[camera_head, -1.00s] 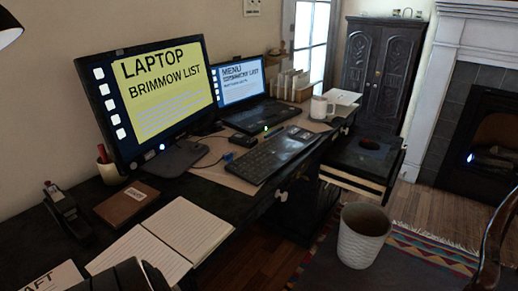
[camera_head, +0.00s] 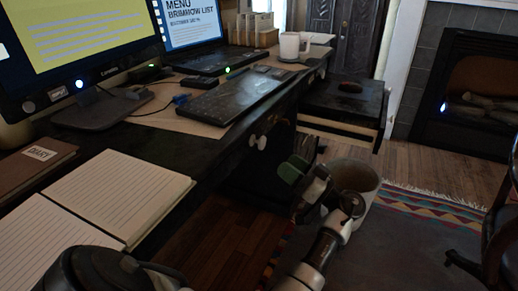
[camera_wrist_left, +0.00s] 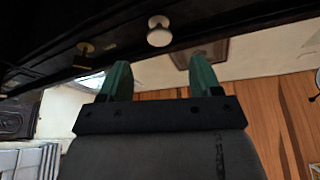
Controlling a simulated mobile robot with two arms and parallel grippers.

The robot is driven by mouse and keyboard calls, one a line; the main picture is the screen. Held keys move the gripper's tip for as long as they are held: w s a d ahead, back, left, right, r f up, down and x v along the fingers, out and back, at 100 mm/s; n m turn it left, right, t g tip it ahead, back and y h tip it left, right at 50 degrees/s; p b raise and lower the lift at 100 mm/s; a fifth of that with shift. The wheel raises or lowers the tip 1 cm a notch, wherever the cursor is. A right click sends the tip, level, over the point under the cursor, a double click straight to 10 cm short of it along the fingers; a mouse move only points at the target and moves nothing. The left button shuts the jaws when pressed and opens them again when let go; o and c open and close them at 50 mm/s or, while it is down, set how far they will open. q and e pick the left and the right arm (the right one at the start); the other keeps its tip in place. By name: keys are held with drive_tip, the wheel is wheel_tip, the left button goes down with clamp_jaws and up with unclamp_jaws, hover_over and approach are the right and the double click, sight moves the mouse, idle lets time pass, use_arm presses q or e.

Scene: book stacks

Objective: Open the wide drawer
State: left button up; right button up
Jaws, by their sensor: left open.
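The desk front (camera_head: 232,165) is dark, and its wide drawer front looks flush and shut, though it is in deep shadow. In the left wrist view, my left gripper (camera_wrist_left: 160,78) is open and empty. My right gripper is not in view.
A dark drawer-like box (camera_head: 346,98) sticks out at the desk's far end. A keyboard (camera_head: 232,103), notebook (camera_head: 118,190) and mug (camera_head: 292,46) lie on the desktop. A chair (camera_head: 497,215) is at the right edge.

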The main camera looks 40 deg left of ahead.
sight(263, 146)
use_arm(q)
drive_tip(key=x, duration=0.9)
drive_tip(key=shift+a+r, duration=0.1)
drive_tip(key=shift+a, duration=0.1)
clamp_jaws()
drive_tip(key=shift+b, duration=0.35)
